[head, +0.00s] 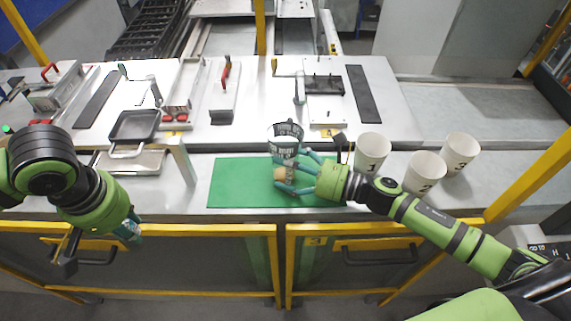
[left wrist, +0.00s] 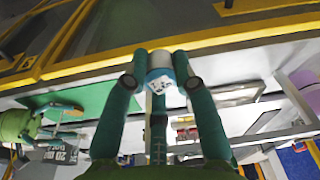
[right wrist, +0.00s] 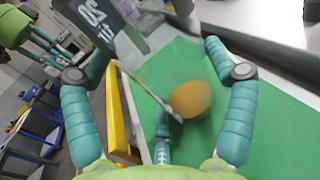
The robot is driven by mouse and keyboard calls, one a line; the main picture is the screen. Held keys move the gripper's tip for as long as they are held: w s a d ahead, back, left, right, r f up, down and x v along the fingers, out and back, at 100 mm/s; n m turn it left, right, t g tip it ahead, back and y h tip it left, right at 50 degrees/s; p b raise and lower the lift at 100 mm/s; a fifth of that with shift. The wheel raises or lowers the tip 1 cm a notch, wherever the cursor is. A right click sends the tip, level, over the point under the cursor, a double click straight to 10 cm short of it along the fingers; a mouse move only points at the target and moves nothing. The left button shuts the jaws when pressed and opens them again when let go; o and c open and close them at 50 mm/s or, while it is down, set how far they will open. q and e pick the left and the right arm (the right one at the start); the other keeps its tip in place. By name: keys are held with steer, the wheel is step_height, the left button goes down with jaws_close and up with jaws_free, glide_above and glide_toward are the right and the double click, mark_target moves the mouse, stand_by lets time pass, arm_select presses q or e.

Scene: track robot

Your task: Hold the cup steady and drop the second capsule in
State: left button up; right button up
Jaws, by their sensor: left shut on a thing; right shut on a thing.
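A dark printed cup (head: 286,130) is at the far side of my right gripper (head: 292,177), above the green mat; it also shows at the upper left of the right wrist view (right wrist: 105,22). My right gripper's fingers are around a rounded tan part (right wrist: 190,98) with a thin bar, seemingly the cup's handle; the exact join is unclear. My left gripper (head: 129,227) is shut on a small white capsule (left wrist: 161,68) with dark marks on its end, low at the left in front of the bench edge, well away from the cup. The cup's inside cannot be made out.
A green mat (head: 235,184) lies at the bench's front. Several white numbered cups, one nearest the mat (head: 372,153), stand to the right. A dark pan (head: 133,126) and a low stand are at the left. Yellow rails (head: 140,229) run below the bench front.

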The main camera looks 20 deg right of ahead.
arm_select(q)
steer(key=shift+w, duration=0.1)
arm_select(e)
steer(key=shift+c, duration=0.3)
steer(key=shift+a, duration=0.1)
arm_select(q)
steer(key=w+d+r+m, duration=0.3)
steer(key=w+d, duration=0.3)
steer(key=d, duration=0.1)
steer(key=w+d+r+m, duration=0.2)
steer(key=w+d+r, duration=0.2)
steer(key=w+d, duration=0.25)
arm_select(e)
steer(key=shift+w, duration=0.15)
steer(key=shift+d, duration=0.2)
arm_select(q)
steer(key=s+d+r+m, duration=0.1)
steer(key=d+r+m, duration=0.2)
steer(key=d, duration=0.6)
steer(key=s+d+r+m, duration=0.1)
steer(key=d+r+m, duration=0.2)
steer(key=d, duration=0.6)
steer(key=shift+s+m+g, duration=0.35)
steer(key=shift+m+g, duration=0.05)
steer(key=shift+m, duration=0.1)
arm_select(e)
steer(key=shift+a, duration=0.1)
arm_select(q)
steer(key=shift+w+a+r, duration=0.1)
